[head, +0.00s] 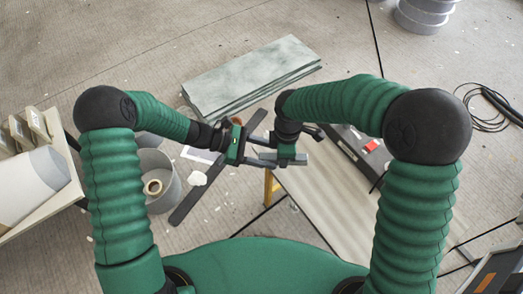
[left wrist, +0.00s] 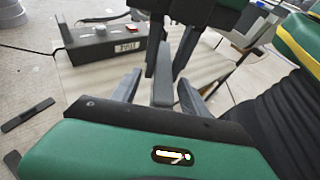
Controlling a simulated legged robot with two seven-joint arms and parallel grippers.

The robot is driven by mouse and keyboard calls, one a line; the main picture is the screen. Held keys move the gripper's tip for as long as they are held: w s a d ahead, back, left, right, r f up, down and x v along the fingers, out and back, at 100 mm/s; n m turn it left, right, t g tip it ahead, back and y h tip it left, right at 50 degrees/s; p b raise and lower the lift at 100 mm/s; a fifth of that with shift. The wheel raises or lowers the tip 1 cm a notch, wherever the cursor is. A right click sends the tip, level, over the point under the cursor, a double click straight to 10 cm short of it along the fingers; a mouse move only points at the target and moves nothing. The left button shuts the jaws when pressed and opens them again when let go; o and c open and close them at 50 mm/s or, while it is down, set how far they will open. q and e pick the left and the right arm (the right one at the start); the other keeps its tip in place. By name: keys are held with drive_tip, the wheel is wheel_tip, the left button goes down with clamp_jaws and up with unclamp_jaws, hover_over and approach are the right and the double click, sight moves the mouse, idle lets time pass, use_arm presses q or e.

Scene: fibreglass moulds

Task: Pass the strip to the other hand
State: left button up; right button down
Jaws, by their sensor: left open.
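The strip (head: 299,159) is a short grey bar at the right gripper, seen in the head view. In the left wrist view the strip (left wrist: 162,88) shows as a grey piece between the left fingers, apparently without contact. My left gripper (head: 262,151) is open and points right toward it; its two fingers (left wrist: 158,92) stand either side of the strip. My right gripper (head: 286,158) comes from the right and appears shut on the strip; its dark fingers (left wrist: 168,55) partly hide the hold.
A wooden-topped table (head: 325,205) lies below and right of the grippers, with a dark box (head: 350,145) on it. A grey-green slab stack (head: 250,75) lies beyond. A grey bucket (head: 164,198) and a long dark plank (head: 205,187) are at left.

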use_arm(q)
clamp_jaws()
use_arm(e)
drive_tip(key=c, duration=1)
unclamp_jaws()
drive_tip(key=shift+c, duration=0.2)
wheel_tip(320, 180, up, 12)
use_arm(q)
drive_tip(key=shift+a, duration=0.1)
drive_tip(key=shift+s+d, duration=0.1)
drive_tip(key=shift+d, duration=0.1)
drive_tip(key=shift+a, duration=0.1)
use_arm(e)
drive_tip(key=s+d+f+m+t, duration=0.1)
drive_tip(key=s+d+f+m, duration=0.2)
drive_tip(key=s+d+m, duration=0.2)
drive_tip(key=s+d+f+m+t, duration=0.1)
drive_tip(key=s+d+f+m, duration=0.3)
drive_tip(key=d+m, duration=0.6)
drive_tip(key=s+m, duration=0.1)
drive_tip(key=m, duration=0.2)
drive_tip(key=shift+s+d+f+t, duration=0.15)
drive_tip(key=shift+s+d+t, duration=0.05)
drive_tip(key=shift+s+t, duration=0.1)
